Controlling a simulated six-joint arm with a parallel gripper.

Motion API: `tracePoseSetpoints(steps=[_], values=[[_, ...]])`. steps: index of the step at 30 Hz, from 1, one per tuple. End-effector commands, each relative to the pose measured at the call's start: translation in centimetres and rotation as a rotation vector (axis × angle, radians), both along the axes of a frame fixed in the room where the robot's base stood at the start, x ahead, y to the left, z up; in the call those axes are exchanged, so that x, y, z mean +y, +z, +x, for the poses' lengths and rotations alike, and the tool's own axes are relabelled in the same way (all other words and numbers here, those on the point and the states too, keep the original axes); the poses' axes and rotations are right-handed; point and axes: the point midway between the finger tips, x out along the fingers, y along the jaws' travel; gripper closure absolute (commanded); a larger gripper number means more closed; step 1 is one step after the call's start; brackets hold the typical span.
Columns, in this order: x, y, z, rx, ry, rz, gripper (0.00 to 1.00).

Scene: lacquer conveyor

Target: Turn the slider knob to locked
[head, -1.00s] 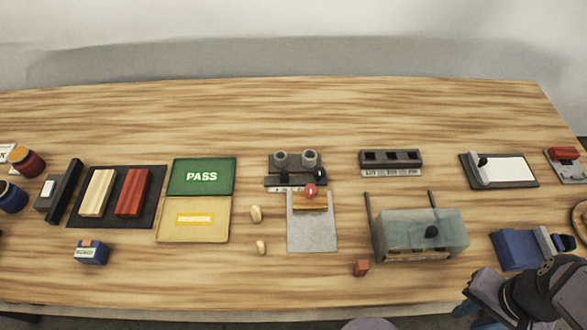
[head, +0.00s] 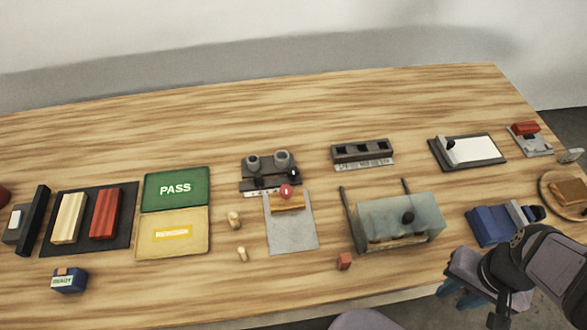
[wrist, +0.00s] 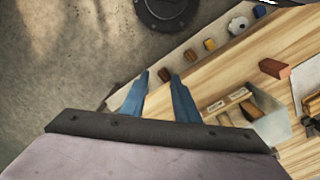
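My gripper (wrist: 159,76) shows two blue fingers apart with nothing between them in the wrist view. In the head view it hangs at the table's front right edge, its blue fingertips (head: 459,297) low and partly hidden. A red ball knob (head: 286,191) stands at the back of a grey plate (head: 292,236) left of the middle. No "locked" marking is readable, and I cannot tell which is the slider knob.
A green PASS tray (head: 175,203) and a yellow tray (head: 172,250) lie at left. A round wooden dish (head: 549,197) is at far right. The back of the table is clear.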

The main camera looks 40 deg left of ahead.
Motion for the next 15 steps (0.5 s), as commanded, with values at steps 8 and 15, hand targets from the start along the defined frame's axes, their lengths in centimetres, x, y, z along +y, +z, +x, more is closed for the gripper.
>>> tracePoseSetpoints(steps=[8,15], values=[[1.8,2.1,2.7,-0.008,0.116,0.022,0.56],[8.8,7.5,9.7,-0.036,0.485,0.099,0.56]])
